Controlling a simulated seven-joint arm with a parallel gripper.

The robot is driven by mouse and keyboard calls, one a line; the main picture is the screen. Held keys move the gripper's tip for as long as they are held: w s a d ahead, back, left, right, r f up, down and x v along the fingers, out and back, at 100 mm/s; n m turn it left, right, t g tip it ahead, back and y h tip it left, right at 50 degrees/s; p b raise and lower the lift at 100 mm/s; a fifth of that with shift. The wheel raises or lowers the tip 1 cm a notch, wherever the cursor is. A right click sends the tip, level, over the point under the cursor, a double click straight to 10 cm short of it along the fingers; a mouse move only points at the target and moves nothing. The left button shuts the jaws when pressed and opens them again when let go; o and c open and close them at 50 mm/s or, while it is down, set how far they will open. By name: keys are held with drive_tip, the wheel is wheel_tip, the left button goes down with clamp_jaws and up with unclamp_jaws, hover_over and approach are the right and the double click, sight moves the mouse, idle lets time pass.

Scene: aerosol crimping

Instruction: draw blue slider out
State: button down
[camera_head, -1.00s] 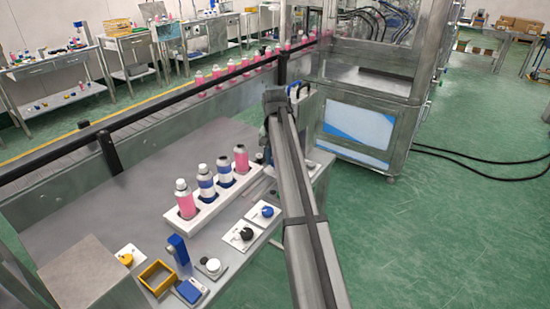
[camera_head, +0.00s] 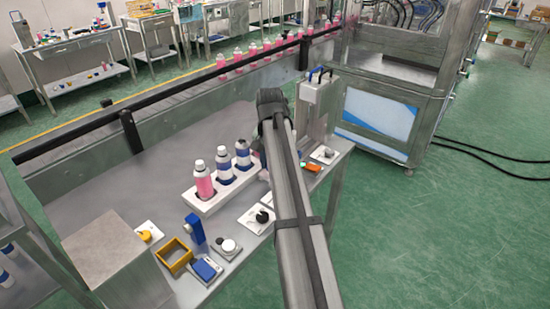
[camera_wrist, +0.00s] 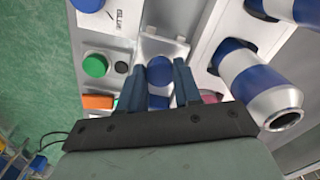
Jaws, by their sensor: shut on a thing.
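My gripper (camera_wrist: 159,66) is at the centre of the wrist view, with its two dark blue fingers on either side of a blue rounded part (camera_wrist: 160,72), which looks like the slider. The fingers are shut on it. It sits on a pale metal plate (camera_wrist: 165,47), and the fingers and gripper body hide its lower part. I cannot tell how far out it is. In the head view my arm hides the gripper and the slider.
A white rack (camera_head: 207,208) holds pink and blue cans (camera_head: 204,180); one can (camera_wrist: 262,90) is close right of my fingers. Left of them are a green button (camera_wrist: 95,65), a blue knob (camera_wrist: 88,4) and an orange block (camera_wrist: 97,102). A grey box (camera_head: 110,262) stands at the bench's near left.

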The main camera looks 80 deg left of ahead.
drive_tip(key=shift+s+d, duration=0.2)
drive_tip(key=shift+s, duration=0.05)
drive_tip(key=c, duration=1.1)
unclamp_jaws()
drive_tip(key=o, duration=0.3)
drive_tip(key=shift+w, duration=0.1)
wheel_tip(320, 180, up, 14)
drive_tip(key=shift+f, duration=0.1)
